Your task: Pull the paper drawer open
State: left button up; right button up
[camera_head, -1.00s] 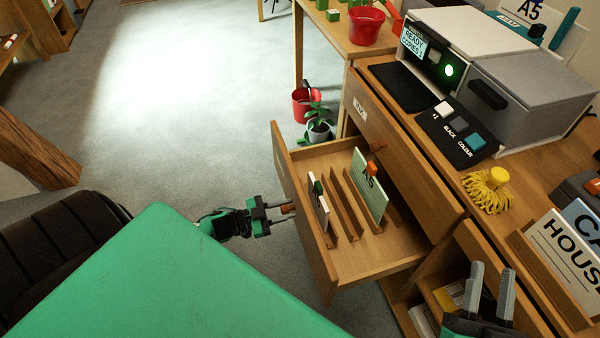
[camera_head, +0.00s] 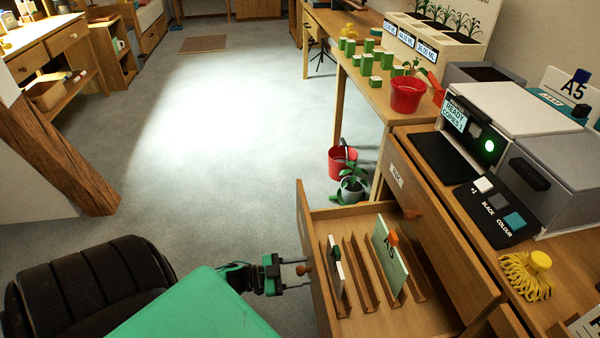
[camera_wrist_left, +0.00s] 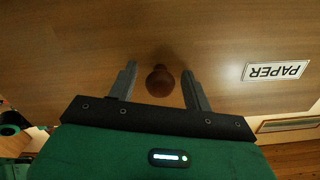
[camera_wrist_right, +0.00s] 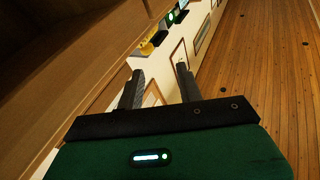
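The paper drawer (camera_head: 313,262) stands pulled out from the wooden desk, with dividers and upright cards inside. In the left wrist view its front (camera_wrist_left: 90,45) carries a PAPER label (camera_wrist_left: 276,70) and a round brown knob (camera_wrist_left: 160,81). My left gripper (camera_head: 297,275) is at the drawer front with its fingers open on either side of the knob. Gaps show between knob and fingers in the left wrist view (camera_wrist_left: 160,85). My right gripper (camera_wrist_right: 160,84) is open and empty in its wrist view, beside wooden furniture; it is outside the head view.
A second drawer front (camera_head: 440,235) is closed behind the open drawer. A copier (camera_head: 510,125), button panel (camera_head: 497,205) and yellow tassel (camera_head: 528,272) are on the desk. Carpet left of the drawer is clear.

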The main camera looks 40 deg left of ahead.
pick_arm(q)
jog(key=shift+s+a, duration=0.2)
jog(key=shift+s, duration=0.05)
jog(key=p+v, duration=0.1)
jog(key=v, duration=1.2)
jog(key=shift+p, duration=0.35)
pick_arm(e)
jog(key=s+a+f+g, duration=0.1)
jog(key=s+f+g, duration=0.2)
jog(key=f, duration=0.4)
jog(key=shift+a+f+g, duration=0.2)
jog(key=shift+a+g, duration=0.2)
jog(key=shift+g, duration=0.5)
jog(key=shift+s+h, duration=0.1)
jog(key=shift+h, duration=0.2)
pick_arm(q)
jog(key=shift+s+a, duration=0.1)
